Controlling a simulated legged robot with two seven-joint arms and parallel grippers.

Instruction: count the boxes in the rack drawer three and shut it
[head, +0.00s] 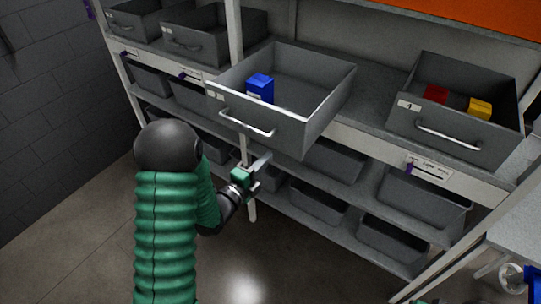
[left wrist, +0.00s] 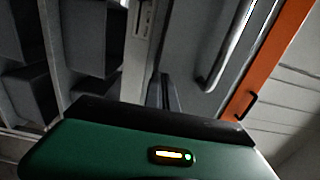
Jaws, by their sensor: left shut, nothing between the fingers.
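The grey rack drawer (head: 318,125) in the middle of the rack is pulled out and juts past the shelf edge. One blue box (head: 260,88) is visible inside it, near its front left. A metal bar handle (head: 247,123) is on its front. My left gripper (head: 262,163) is shut and empty, below and in front of that drawer, apart from the handle. In the left wrist view the closed fingers (left wrist: 165,92) point toward a grey drawer front with a bar handle (left wrist: 218,55).
Drawer 4 (head: 458,140), at right, holds a red box (head: 435,94) and a yellow box (head: 480,107). Two other drawers stand at the upper left. Several grey bins (head: 395,240) fill the lower shelves. A table edge with a wheel (head: 513,277) is at lower right. The floor at front is clear.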

